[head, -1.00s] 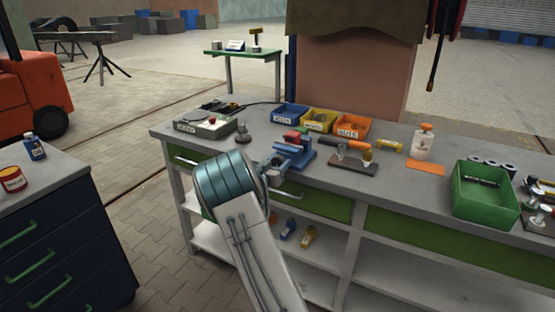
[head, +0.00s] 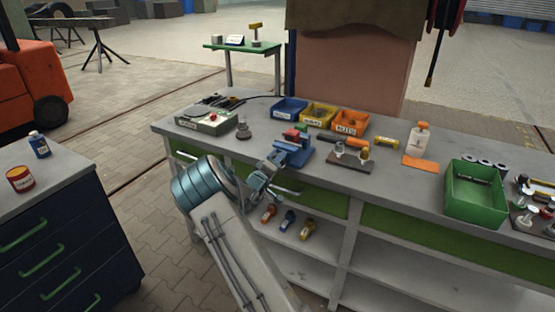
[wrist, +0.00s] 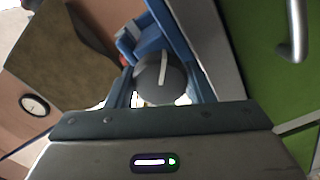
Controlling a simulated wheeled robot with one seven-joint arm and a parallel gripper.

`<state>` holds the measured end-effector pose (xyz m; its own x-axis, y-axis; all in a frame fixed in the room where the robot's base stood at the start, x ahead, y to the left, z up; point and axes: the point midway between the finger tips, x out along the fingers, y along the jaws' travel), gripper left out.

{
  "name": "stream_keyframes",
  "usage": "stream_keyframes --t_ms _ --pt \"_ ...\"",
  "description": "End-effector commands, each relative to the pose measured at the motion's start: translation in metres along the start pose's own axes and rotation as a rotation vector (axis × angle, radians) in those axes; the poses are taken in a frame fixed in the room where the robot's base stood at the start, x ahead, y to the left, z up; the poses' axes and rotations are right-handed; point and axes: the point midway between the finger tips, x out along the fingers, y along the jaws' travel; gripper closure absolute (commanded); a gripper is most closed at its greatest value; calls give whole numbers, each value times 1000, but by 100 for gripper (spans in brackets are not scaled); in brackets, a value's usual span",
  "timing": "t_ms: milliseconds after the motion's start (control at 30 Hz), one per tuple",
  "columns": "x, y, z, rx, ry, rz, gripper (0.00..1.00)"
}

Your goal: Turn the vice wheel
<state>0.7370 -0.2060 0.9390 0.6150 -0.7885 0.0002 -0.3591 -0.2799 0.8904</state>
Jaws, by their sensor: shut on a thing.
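The blue vice (head: 297,150) stands at the front edge of the grey workbench, with a red piece at its top. Its wheel, a grey disc with a pale stripe across it (wrist: 163,76), shows in the wrist view in front of the blue vice body (wrist: 136,38). My gripper (head: 270,168) reaches the vice's front from the lower left. It is shut on the wheel, which sits between my fingers. In the head view the wheel is largely hidden by my gripper.
Blue, yellow and orange bins (head: 318,115) stand behind the vice. A tool board (head: 350,160) lies to its right and a grey box (head: 207,123) to its left. Below it are a green drawer front with a handle (head: 285,189) and an open shelf.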

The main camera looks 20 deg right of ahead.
Motion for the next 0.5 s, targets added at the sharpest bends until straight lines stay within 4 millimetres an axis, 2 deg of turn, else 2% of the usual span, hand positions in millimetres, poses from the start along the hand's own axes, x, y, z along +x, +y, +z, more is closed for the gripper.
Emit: stream_keyframes --t_ms 500 --pt "-1 0 0 -492 1 -3 75"
